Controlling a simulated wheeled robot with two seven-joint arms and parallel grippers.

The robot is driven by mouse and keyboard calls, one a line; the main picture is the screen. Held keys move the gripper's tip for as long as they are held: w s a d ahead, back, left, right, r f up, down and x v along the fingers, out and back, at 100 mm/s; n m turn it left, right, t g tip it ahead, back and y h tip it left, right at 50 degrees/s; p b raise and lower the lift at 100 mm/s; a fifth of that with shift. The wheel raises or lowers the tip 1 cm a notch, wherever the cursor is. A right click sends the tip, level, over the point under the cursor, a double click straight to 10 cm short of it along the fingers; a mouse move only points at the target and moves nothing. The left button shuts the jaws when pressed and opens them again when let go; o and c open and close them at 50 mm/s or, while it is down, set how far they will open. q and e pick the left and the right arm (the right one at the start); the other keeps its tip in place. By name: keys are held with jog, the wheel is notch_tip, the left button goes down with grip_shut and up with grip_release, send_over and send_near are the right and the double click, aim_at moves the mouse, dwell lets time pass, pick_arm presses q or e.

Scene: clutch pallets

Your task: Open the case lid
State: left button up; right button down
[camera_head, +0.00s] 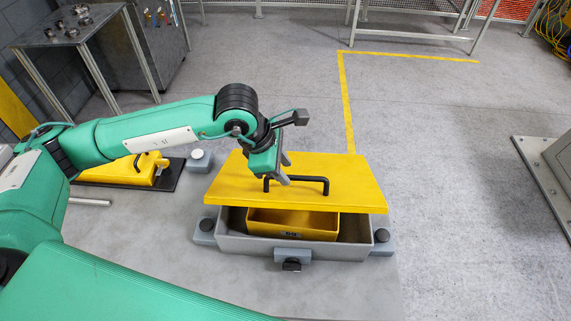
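The yellow case lid (335,195) is raised above the grey case (255,245), with a gap along the front. A black bar handle (312,180) stands on the lid. My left gripper (283,177) reaches down to the left part of this handle, its fingers at the bar, and appears shut on it. Inside the open front of the case, a yellow inner box (292,232) shows. The lid hides the back of the case, so I cannot tell whether it still touches there. My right gripper is not in view.
Grey latch blocks with black knobs (381,236) sit around the case. Floor (450,150) to the right is clear.

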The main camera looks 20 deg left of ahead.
pick_arm(q)
jog(key=shift+w+d+f, duration=0.1)
jog(key=shift+d+f, duration=0.15)
jog(key=shift+f, duration=0.55)
grip_shut()
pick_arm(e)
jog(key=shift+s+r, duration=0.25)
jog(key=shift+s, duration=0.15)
